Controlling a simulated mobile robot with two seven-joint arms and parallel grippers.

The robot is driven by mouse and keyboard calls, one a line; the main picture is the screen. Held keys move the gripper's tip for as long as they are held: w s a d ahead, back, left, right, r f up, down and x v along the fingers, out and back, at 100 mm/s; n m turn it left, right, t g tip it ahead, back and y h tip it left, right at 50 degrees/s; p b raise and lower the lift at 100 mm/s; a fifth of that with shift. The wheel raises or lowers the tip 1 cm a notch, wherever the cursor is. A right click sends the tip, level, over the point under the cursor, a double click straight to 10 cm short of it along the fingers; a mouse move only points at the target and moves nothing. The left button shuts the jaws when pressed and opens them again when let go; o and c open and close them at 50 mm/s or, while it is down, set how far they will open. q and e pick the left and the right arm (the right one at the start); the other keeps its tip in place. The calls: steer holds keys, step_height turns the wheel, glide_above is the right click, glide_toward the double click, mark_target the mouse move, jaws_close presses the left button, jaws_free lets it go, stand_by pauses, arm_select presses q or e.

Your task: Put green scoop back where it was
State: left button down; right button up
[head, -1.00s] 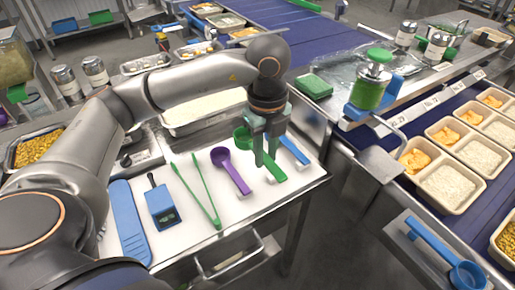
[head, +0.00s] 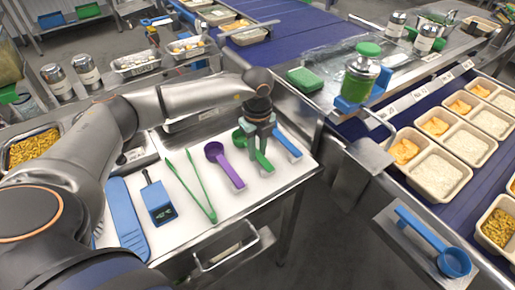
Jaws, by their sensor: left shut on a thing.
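The green scoop (head: 240,138) is at the right part of the white work surface, between the purple scoop and a blue-handled tool. Its bowl shows left of my fingers and its handle end below them. My left gripper (head: 259,153) comes down over it from above and is shut on the scoop, hiding its middle. The scoop appears to be at the surface; whether it fully rests there I cannot tell. My right gripper is not in view.
The purple scoop (head: 225,167) lies just left, then green tongs (head: 195,187). A blue tool (head: 287,145) lies just right. A blue scoop (head: 437,243) lies on a separate ledge at lower right. Trays of food (head: 442,175) sit on the right conveyor.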

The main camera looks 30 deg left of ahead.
mark_target(258, 154)
arm_select(q)
steer(key=shift+f, duration=0.2)
steer(key=c, duration=0.7)
jaws_free()
steer(key=shift+r, duration=0.1)
steer(key=shift+r, duration=0.15)
step_height(258, 154, up, 12)
steer(key=shift+b, duration=0.45)
